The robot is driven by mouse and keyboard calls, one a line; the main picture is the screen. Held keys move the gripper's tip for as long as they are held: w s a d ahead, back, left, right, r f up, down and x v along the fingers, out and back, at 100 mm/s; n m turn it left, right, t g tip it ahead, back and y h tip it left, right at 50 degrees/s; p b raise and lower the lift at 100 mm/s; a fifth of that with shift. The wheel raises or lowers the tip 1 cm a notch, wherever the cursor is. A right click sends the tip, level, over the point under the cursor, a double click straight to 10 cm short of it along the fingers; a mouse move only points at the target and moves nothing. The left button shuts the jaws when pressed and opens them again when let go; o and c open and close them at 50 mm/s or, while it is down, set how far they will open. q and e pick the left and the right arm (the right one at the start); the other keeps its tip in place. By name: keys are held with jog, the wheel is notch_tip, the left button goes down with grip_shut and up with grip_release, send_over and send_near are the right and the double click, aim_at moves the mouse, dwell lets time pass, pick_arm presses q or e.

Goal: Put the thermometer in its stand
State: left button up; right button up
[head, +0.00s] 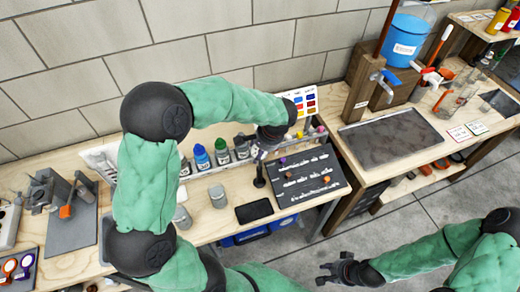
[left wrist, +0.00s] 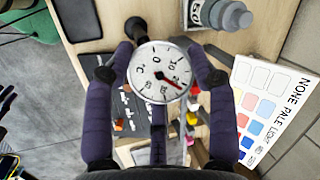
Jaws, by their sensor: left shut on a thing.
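My left gripper (head: 264,152) is over the workbench, between the row of bottles and the black board. In the left wrist view, its two fingers (left wrist: 168,62) are closed on either side of the thermometer (left wrist: 158,72). The thermometer has a round white dial with black numbers and a red pointer, and its dial faces the wrist camera. Its stem is hidden behind the dial. My right gripper (head: 322,273) is open and empty, low over the floor at the right.
A black board (head: 306,178) with small coloured pieces lies at the bench's right end. A dark flat pad (head: 254,211) and a grey jar (head: 217,196) are in front. Bottles (head: 201,157) stand behind, and a colour chart (head: 305,103) rises at the back.

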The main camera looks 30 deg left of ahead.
pick_arm(q)
jog(key=shift+f+b, duration=1.35)
jog(key=shift+f, duration=0.4)
jog(key=o, duration=1.2)
jog(key=shift+o, duration=0.2)
jog(key=v, duration=1.2)
